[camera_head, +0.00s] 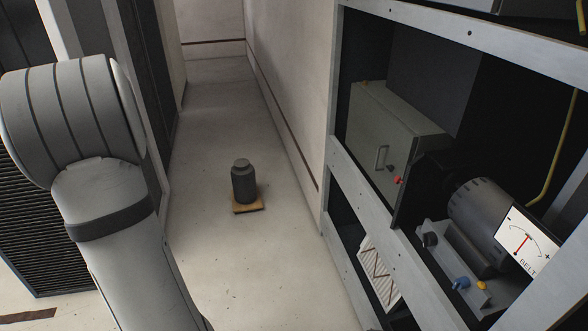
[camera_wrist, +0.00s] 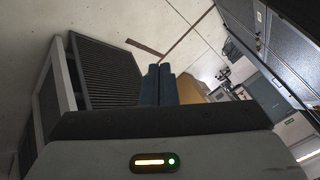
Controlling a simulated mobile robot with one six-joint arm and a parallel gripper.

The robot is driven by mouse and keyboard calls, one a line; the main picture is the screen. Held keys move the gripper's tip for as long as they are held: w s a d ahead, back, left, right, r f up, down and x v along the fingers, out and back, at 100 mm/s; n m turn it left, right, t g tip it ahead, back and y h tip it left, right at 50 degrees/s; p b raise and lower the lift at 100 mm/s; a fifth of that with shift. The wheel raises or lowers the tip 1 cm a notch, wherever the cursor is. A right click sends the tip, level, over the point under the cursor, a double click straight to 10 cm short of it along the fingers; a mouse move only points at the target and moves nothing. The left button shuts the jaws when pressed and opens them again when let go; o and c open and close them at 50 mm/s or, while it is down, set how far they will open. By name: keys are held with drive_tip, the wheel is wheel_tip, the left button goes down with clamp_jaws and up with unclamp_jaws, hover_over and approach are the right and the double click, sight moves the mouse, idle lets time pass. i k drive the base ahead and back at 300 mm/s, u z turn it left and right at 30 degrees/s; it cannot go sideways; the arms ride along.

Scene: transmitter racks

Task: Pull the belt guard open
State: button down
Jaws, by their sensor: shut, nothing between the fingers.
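In the head view a grey-green box-like cover (camera_head: 395,125) with a metal bar handle (camera_head: 381,157) sits in the rack bay at the right. It looks closed and may be the belt guard; I cannot tell for sure. A black plate (camera_head: 423,178) stands beside it, next to a grey motor (camera_head: 482,212). A white dial marked BELT (camera_head: 524,243) is in front of the motor. My gripper (camera_wrist: 159,84) shows in the wrist view with its two dark fingers together and nothing between them. It is away from the cover, which I cannot make out in the wrist view.
The pale rack frame (camera_head: 395,237) edges the bay. A red knob (camera_head: 399,180) sits by the cover. A dark canister (camera_head: 243,182) stands on a small wooden base (camera_head: 248,205) on the aisle floor. A louvred panel (camera_wrist: 103,73) is at left in the wrist view. The aisle floor is otherwise clear.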

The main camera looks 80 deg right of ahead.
sight(412, 174)
drive_tip(key=u, duration=0.2)
drive_tip(key=i, duration=0.3)
drive_tip(key=z, duration=3.7)
drive_tip(key=i, duration=0.5)
drive_tip(key=u, duration=0.05)
